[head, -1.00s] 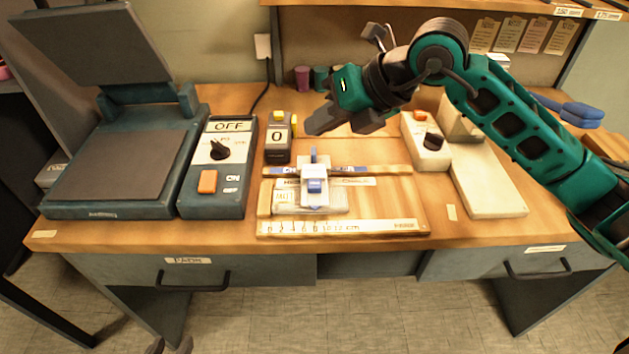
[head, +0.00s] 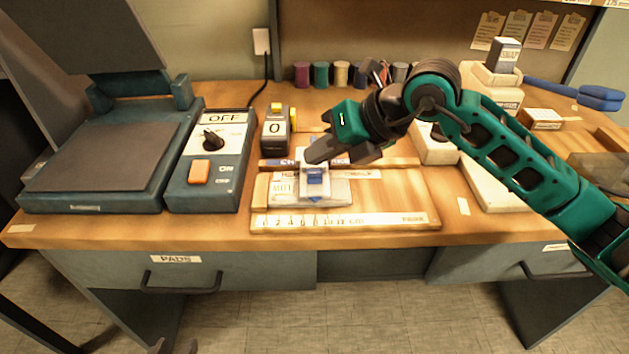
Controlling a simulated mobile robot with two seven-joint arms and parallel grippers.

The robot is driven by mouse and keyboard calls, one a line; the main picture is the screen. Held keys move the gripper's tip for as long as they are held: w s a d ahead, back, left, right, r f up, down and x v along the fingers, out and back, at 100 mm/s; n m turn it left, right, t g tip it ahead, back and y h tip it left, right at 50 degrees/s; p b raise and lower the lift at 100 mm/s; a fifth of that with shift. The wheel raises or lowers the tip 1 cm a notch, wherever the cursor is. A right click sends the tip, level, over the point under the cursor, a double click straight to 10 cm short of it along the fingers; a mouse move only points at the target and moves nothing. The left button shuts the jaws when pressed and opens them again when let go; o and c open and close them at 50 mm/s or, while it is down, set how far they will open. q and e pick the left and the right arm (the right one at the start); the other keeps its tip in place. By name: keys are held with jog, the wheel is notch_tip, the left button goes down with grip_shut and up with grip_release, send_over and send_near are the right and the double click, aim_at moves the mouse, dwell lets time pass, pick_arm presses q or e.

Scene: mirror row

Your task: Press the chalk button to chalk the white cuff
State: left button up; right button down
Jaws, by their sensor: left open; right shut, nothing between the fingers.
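A white carriage with a blue button (head: 315,174) sits on the wooden board (head: 390,195) in the middle of the desk. A pale flat piece (head: 338,193) lies under and around it, and I cannot tell for sure that it is the white cuff. A blue strip with partly covered lettering (head: 280,163) runs along the board behind. My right gripper (head: 310,154) is shut and empty, its tips just behind and above the blue button. It hides the rear of the carriage, and I cannot tell whether it touches. My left gripper (head: 174,347) is open at the bottom edge, far from the board.
A dark press (head: 100,165) and a control box reading OFF with an orange switch (head: 200,172) stand left. A counter showing 0 (head: 275,130) stands behind the board. Thread spools (head: 321,75) line the back. A white device (head: 435,148) is partly behind my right arm.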

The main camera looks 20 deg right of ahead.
pick_arm(q)
jog(key=shift+s+a+f, duration=0.15)
jog(key=shift+s+f, duration=0.1)
jog(key=shift+f, duration=0.05)
dwell(0.4)
dwell(0.5)
pick_arm(e)
jog(key=shift+f, duration=0.1)
dwell(0.7)
jog(key=shift+f, duration=0.15)
pick_arm(q)
jog(key=shift+f+b, duration=0.3)
jog(key=shift+b, duration=0.05)
pick_arm(e)
jog(key=shift+f, duration=0.2)
pick_arm(q)
jog(key=shift+w+f, duration=0.1)
pick_arm(e)
jog(key=shift+f, duration=0.2)
pick_arm(q)
jog(key=shift+f+b, duration=0.35)
jog(key=shift+b, duration=0.1)
pick_arm(e)
jog(key=shift+f, duration=0.35)
pick_arm(q)
jog(key=shift+r+p, duration=0.7)
pick_arm(e)
jog(key=shift+r, duration=0.95)
